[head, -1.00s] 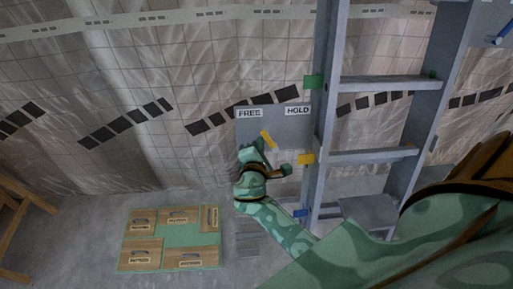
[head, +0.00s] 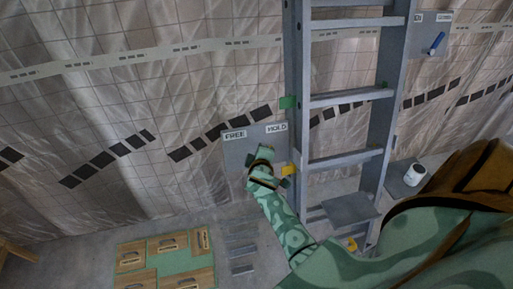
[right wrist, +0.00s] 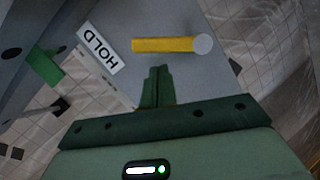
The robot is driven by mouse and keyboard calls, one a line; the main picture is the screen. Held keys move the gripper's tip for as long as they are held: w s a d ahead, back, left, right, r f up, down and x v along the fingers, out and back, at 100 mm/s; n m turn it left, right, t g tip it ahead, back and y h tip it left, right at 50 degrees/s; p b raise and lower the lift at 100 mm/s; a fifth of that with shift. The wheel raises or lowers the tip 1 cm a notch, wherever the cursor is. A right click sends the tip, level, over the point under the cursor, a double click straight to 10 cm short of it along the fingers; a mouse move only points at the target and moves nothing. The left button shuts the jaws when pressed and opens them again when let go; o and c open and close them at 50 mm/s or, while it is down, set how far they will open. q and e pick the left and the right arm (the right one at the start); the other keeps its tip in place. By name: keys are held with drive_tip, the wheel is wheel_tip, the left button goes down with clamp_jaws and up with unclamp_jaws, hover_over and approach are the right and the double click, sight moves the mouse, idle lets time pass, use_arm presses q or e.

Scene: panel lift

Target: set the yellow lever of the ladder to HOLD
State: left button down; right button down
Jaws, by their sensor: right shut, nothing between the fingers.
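The grey panel (head: 238,155) stands beside the left rail of the ladder (head: 297,100). It has a FREE label (head: 235,134) at its upper left and a HOLD label (head: 277,128) at its upper right. My right gripper (head: 264,153) is in front of the panel and hides the lever in the head view. In the right wrist view the yellow lever (right wrist: 163,45) runs left from its round grey pivot (right wrist: 203,44). The HOLD label (right wrist: 99,47) lies left of its free end. My right fingers (right wrist: 158,80) are shut and empty, just below the lever in that picture. My left gripper is out of view.
A green marker (head: 288,102) and a yellow marker (head: 289,170) sit on the ladder's left rail close to my right gripper. A green board (head: 180,262) with wooden pieces lies on the floor at lower left. A white container (head: 414,174) stands right of the ladder.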

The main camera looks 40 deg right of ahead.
drive_tip(key=shift+s+d+r+m+y+p, duration=0.15)
drive_tip(key=shift+d+m+p, duration=0.1)
drive_tip(key=shift+m+p, duration=0.2)
drive_tip(key=shift+s+d+m+y+p, duration=0.15)
drive_tip(key=shift+d+m+p, duration=0.15)
drive_tip(key=shift+m, duration=0.25)
drive_tip(key=shift+d+m, duration=0.1)
drive_tip(key=shift+m, duration=0.2)
